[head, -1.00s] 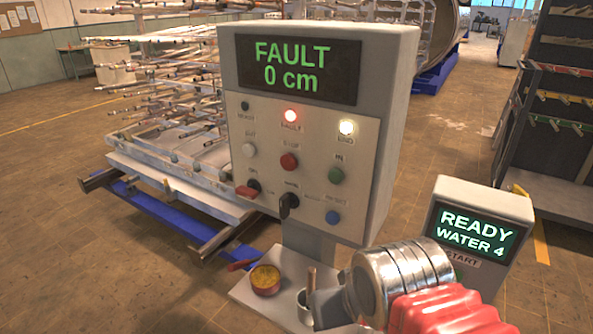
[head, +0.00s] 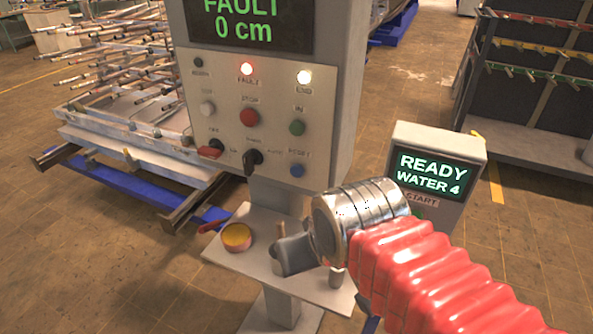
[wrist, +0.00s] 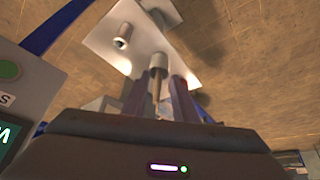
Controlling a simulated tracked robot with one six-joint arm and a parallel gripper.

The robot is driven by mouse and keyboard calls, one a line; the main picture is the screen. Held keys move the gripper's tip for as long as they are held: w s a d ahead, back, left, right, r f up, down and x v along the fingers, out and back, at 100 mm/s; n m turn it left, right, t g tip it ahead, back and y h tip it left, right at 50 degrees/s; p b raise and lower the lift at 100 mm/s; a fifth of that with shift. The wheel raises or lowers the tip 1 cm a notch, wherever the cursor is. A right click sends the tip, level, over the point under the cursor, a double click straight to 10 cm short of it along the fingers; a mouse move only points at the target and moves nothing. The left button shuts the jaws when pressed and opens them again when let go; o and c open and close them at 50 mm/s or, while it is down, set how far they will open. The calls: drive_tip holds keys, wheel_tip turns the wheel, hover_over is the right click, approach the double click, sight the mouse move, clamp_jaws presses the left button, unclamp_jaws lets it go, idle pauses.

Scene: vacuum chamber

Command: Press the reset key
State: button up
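A yellow-topped round tin (head: 237,237) sits on the shelf (head: 225,262), and a short metal cylinder (head: 337,277) stands at its right. A small READY display box (head: 435,170) is right of the panel.

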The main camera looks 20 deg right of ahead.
clamp_jaws()
idle(1.4)
